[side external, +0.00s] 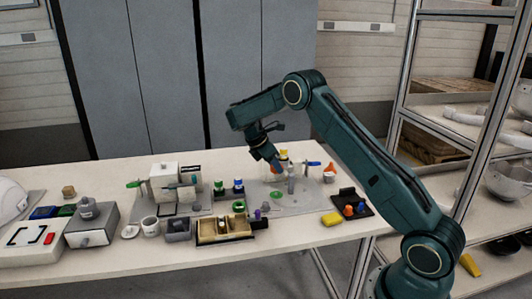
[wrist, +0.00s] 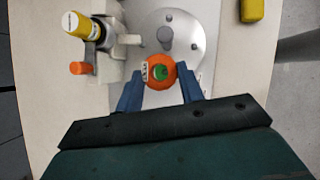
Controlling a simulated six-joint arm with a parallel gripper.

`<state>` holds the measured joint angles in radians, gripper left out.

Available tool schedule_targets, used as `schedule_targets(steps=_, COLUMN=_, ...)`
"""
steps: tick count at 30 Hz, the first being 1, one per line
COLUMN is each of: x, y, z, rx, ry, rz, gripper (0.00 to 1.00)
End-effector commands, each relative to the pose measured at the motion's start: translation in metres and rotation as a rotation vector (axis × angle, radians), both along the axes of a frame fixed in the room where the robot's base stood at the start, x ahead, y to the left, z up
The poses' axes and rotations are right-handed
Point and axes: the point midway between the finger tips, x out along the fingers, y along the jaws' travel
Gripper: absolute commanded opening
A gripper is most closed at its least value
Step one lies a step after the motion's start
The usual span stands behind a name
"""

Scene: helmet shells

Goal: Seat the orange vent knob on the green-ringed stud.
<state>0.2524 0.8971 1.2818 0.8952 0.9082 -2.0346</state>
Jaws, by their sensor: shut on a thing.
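My gripper (wrist: 160,77) has its two blue fingers on either side of the round orange knob (wrist: 151,84) in the wrist view, shut on it. A green round patch and a small pale piece with dark marks show within the knob's outline. I cannot tell whether they belong to the knob or lie beyond it. In the side view my gripper (side external: 276,164) is above the grey mat, and the knob is too small to make out there. A green disc (side external: 277,196) lies on that mat. I cannot make out the green-ringed stud for certain.
In the wrist view a pale round plate with a grey post (wrist: 166,36) is just beyond the knob. A grey fixture with a yellow cylinder (wrist: 72,22) and an orange cap (wrist: 80,68) stands left. A yellow block (side external: 332,218) and black tray (side external: 347,200) are at right.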

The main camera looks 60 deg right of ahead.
Motion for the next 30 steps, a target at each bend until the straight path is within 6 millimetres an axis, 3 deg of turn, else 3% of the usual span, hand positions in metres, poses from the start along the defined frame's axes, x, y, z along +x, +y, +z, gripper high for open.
schedule_targets(steps=3, x=-0.001, y=0.000, z=-0.024, rx=0.001, ry=0.004, rz=0.000, gripper=0.16)
schedule_targets(steps=9, x=0.000, y=0.000, z=-0.049, rx=0.000, ry=0.001, rz=0.000, gripper=0.16)
schedule_targets(steps=20, x=0.000, y=0.000, z=-0.059, rx=0.001, ry=0.001, rz=0.000, gripper=0.16)
schedule_targets(steps=30, x=0.000, y=0.000, z=-0.093, rx=0.000, ry=0.001, rz=0.000, gripper=0.16)
